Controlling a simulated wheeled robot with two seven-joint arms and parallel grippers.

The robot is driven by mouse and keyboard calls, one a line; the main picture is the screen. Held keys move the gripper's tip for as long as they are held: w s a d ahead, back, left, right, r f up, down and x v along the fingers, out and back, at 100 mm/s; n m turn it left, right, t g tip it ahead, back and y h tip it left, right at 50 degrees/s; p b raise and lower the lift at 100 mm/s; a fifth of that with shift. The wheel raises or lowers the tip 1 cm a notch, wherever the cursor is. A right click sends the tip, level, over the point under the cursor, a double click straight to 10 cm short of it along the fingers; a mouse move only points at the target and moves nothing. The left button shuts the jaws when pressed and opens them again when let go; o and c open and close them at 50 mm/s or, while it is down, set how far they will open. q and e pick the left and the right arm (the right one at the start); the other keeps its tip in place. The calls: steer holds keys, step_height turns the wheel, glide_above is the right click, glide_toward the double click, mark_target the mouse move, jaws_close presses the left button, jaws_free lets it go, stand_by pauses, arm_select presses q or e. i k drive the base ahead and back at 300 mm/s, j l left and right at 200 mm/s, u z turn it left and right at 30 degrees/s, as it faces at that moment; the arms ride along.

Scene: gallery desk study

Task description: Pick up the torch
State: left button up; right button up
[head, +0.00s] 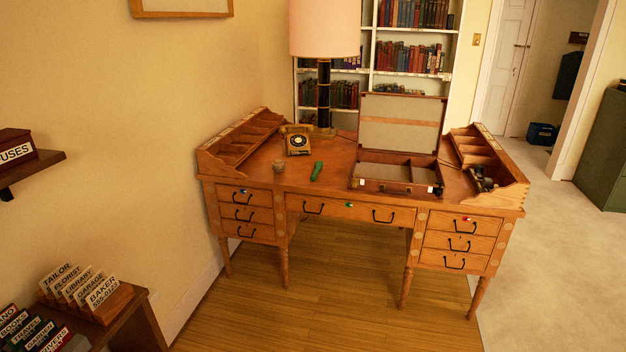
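A small green cylindrical object (316,171), which looks like the torch, lies on the wooden desk (335,182). It is near the desk's front edge, left of the middle, with clear desktop around it. Neither of my grippers is in view.
A rotary telephone (298,140) and a small jar (278,166) are left of the green object. A lamp (324,30) rises behind. Wooden floor (340,290) in front of the desk is clear. A low shelf (130,310) is at lower left.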

mark_target(318, 167)
steer(key=i+l, duration=0.15)
steer(key=i, duration=0.3)
steer(key=i+l, duration=0.15)
steer(key=i, duration=0.35)
